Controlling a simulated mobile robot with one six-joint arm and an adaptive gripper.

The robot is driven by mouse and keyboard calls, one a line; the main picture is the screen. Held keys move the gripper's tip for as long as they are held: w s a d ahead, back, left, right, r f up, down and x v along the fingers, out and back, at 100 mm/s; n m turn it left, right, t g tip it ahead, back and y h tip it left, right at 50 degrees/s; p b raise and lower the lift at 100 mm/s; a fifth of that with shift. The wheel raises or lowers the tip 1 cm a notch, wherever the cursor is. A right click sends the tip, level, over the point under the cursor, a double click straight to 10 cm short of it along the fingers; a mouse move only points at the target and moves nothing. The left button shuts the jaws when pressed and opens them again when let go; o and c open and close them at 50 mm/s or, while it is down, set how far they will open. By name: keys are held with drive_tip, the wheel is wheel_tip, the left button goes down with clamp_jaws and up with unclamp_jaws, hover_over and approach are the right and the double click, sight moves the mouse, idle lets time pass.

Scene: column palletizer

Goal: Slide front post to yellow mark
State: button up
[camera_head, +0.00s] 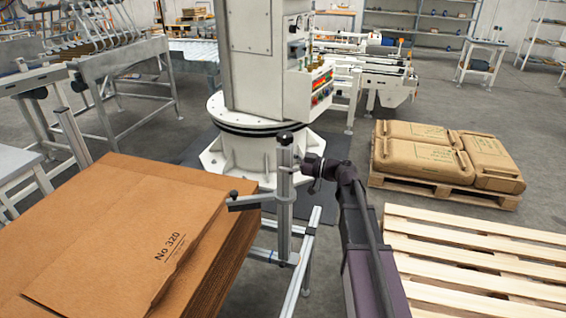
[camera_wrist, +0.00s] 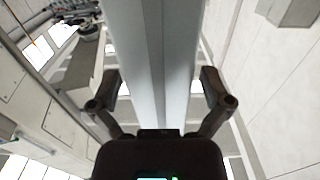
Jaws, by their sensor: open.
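In the wrist view a grey profile, apparently this post (camera_wrist: 152,55), runs between the two spread fingers of my gripper (camera_wrist: 160,88). The fingers look open, with a gap on each side. I cannot make out a yellow mark in either view.
A stack of flat cardboard (camera_head: 120,235) fills the lower left. A low metal frame (camera_head: 292,285) stands under the post. A white machine column (camera_head: 262,90) rises behind. An empty wooden pallet (camera_head: 480,255) lies at right, and a pallet with brown sacks (camera_head: 420,150) lies beyond it.

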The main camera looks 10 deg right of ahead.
drive_tip(key=v, duration=1.1)
idle(0.3)
drive_tip(key=s+a+f+m+g+h+p, duration=0.5)
drive_tip(key=s+a+f+h, duration=0.1)
drive_tip(key=s+f+h, duration=0.15)
drive_tip(key=s+d+f+m+g+h+p, duration=0.1)
drive_tip(key=s+d+m+h+p, duration=0.3)
drive_tip(key=s+m+h, duration=0.4)
drive_tip(key=shift+s+f+g+h, duration=0.3)
drive_tip(key=shift+s+g+h, duration=0.25)
drive_tip(key=shift+s, duration=0.75)
drive_tip(key=shift+a, duration=0.1)
idle(1.7)
